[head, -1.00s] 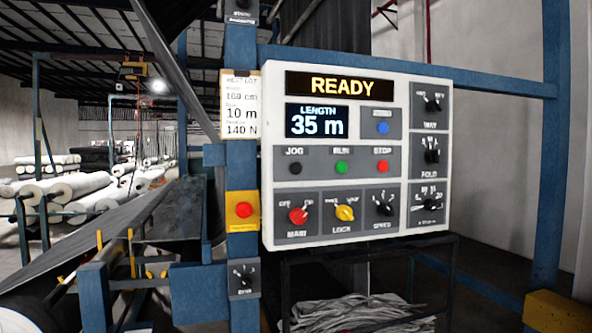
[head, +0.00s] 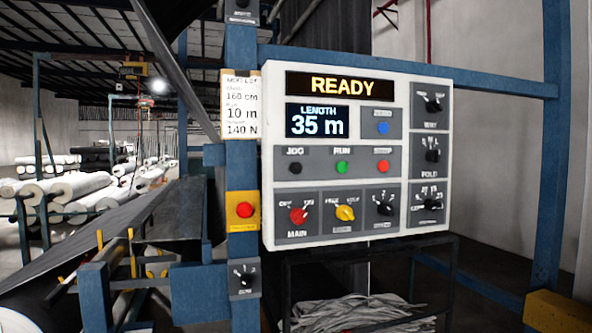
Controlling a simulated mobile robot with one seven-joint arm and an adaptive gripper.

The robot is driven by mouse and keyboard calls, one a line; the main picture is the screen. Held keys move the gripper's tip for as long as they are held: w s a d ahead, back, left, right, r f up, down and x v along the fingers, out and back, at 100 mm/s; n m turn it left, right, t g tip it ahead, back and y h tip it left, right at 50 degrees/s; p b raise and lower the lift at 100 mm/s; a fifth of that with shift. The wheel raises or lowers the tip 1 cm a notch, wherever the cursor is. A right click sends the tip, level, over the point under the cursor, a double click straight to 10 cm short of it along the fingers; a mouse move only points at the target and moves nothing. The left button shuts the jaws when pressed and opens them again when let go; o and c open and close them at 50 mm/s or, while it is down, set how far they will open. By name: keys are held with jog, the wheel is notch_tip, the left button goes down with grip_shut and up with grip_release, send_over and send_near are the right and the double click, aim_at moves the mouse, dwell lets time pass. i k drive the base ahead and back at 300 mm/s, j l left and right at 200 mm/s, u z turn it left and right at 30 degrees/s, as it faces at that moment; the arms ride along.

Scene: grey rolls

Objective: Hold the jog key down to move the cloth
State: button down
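The jog key (head: 295,168) is a black round button under the label JOG, at the left of the middle row on the white control panel (head: 265,150). Nothing touches it. The display (head: 342,87) reads READY in yellow, and the length screen (head: 317,121) reads 35 m. The dark grey cloth (head: 95,242) slopes across the machine at the lower left. My gripper is not in view.
Beside the jog key are the green RUN button (head: 342,168) and a red button (head: 382,168). A red button on a yellow plate (head: 244,210) sits on the blue post (head: 242,160). Knobs fill the panel's bottom and right. Blue beams frame it.

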aim_at(295, 168)
jog(key=i+l, duration=0.2)
jog(key=l, duration=0.2)
jog(key=i+l, duration=0.2)
jog(key=l, duration=0.2)
jog(key=i+l, duration=0.25)
jog(key=l, duration=0.15)
jog(key=j+u, duration=0.05)
